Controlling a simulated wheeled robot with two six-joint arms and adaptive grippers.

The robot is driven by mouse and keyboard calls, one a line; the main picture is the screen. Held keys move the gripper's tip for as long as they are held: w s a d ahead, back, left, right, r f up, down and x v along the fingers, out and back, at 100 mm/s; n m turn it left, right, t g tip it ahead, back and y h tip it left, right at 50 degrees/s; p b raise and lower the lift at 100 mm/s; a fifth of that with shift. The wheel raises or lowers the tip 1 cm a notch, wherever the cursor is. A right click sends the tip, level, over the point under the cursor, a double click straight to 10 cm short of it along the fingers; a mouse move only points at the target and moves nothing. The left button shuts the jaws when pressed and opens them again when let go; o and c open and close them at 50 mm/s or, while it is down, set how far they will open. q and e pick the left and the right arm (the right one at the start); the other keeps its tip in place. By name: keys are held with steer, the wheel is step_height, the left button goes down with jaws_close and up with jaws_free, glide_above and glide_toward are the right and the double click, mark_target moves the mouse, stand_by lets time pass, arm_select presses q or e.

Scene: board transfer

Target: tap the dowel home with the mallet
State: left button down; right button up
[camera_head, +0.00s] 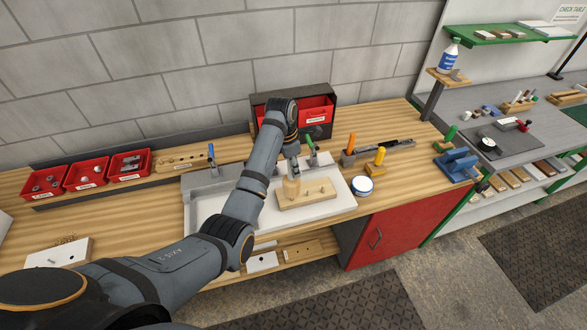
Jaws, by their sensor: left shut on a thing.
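My left arm reaches in from the lower left over the bench. My left gripper (293,166) points down above the white work surface and is shut on the mallet (291,188), whose pale wooden head shows below the fingers. The gripper hides most of the handle. The mallet head is over the left end of a light wooden board (306,198). Small pegs stand up from the board to the right of the mallet; one looks like the dowel (322,189). I cannot tell whether the mallet touches anything. My right gripper is not in view.
Red bins (86,173) line the bench's back left. A dark cabinet with red drawers (316,108) stands behind the gripper. A blue vise-like block (456,163) sits farther right.

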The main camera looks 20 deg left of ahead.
arm_select(q)
step_height(320, 180, down, 2)
steer(key=shift+f, duration=0.2)
steer(key=shift+s, duration=0.1)
steer(key=shift+r, duration=0.1)
stand_by(0.3)
steer(key=shift+w+r, duration=0.2)
steer(key=shift+r, duration=0.55)
steer(key=shift+s+r, duration=0.1)
steer(key=shift+r, duration=0.15)
